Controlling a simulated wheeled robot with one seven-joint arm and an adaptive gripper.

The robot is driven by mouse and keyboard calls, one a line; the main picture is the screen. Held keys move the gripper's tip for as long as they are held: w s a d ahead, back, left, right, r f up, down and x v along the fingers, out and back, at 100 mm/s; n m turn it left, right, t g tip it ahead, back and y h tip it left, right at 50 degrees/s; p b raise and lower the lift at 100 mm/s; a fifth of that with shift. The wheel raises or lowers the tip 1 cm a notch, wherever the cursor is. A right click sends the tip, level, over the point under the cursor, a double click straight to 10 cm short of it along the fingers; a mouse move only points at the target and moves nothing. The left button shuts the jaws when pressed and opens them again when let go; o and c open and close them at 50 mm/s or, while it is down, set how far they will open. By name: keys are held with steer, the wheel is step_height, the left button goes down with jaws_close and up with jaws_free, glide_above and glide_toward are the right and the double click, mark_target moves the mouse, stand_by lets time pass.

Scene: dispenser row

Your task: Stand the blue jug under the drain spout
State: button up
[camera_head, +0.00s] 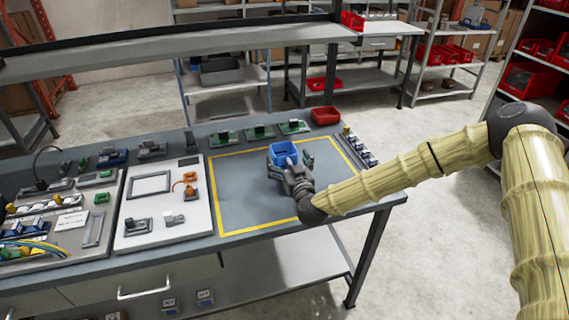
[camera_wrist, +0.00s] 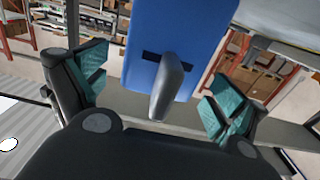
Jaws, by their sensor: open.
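The blue jug (camera_head: 285,151) stands upright on the workbench, inside the yellow-outlined area towards its back. Its blue wall (camera_wrist: 160,30) fills the upper middle of the wrist view, with a grey handle (camera_wrist: 170,85) pointing at the wrist camera. My gripper (camera_head: 289,161) is at the jug's near side. In the wrist view my gripper (camera_wrist: 157,85) is open, one teal-padded finger on each side of the handle, with gaps on both sides. The fingers look apart from the handle. I cannot make out a drain spout in either view.
A red bin (camera_head: 325,116) stands behind the jug at the bench's back edge, near several green boards (camera_head: 258,132). Small parts line the bench's right edge (camera_head: 358,147). A white board with parts (camera_head: 165,230) lies to the left. The yellow-outlined area is otherwise clear.

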steer(key=shift+c, duration=0.4)
steer(key=c, duration=1.3)
steer(key=shift+r, duration=0.15)
